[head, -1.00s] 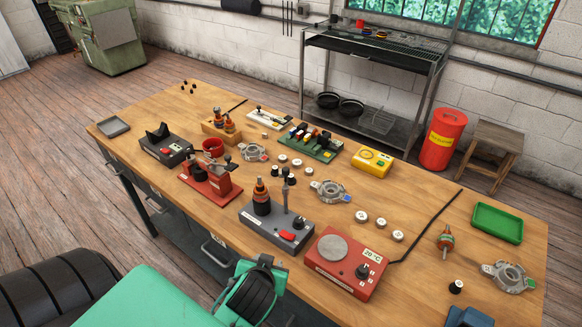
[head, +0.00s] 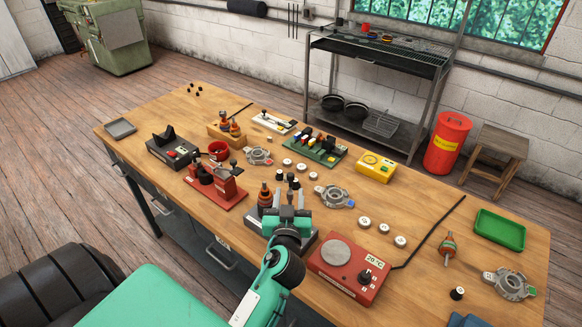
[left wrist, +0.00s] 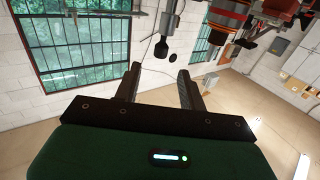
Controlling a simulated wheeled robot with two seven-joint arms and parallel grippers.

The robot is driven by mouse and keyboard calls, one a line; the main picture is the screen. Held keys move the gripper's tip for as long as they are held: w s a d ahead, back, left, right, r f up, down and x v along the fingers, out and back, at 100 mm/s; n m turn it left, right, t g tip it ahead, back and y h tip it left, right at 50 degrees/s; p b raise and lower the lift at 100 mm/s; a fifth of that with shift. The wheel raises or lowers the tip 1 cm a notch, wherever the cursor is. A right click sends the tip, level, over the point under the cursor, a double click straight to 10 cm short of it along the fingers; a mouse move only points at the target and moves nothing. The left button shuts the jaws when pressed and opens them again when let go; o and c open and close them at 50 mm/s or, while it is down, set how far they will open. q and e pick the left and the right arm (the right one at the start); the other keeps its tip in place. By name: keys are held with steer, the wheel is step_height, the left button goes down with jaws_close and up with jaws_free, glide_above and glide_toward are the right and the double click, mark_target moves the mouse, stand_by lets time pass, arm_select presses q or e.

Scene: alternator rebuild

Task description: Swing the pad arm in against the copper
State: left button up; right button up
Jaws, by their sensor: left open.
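The grey station (head: 308,243) stands at the table's front middle, largely hidden behind my left gripper. On it is a dark rotor (head: 265,195) with copper-orange bands; the bands also show at the top of the left wrist view (left wrist: 230,14). A grey post with a dark knob (head: 291,178), which seems to be the pad arm, rises right of the rotor. In the left wrist view, a grey rod with a black end (left wrist: 162,46), likely the same part, appears beyond the fingertips. My left gripper (left wrist: 160,75) is open and empty at the station; contact cannot be told.
A red heater box (head: 350,268) is close on the right, a red press (head: 218,188) on the left. Behind are a metal end housing (head: 333,196) and several white discs. A green tray (head: 499,230) lies at the right.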

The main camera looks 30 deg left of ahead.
mark_target(290, 178)
arm_select(q)
steer(key=p+x, duration=0.3)
steer(key=x, duration=0.6)
steer(key=shift+a+r, duration=0.1)
steer(key=shift+w+a+p, duration=0.25)
steer(key=shift+w+p, duration=0.1)
steer(key=shift+w, duration=0.05)
jaws_close()
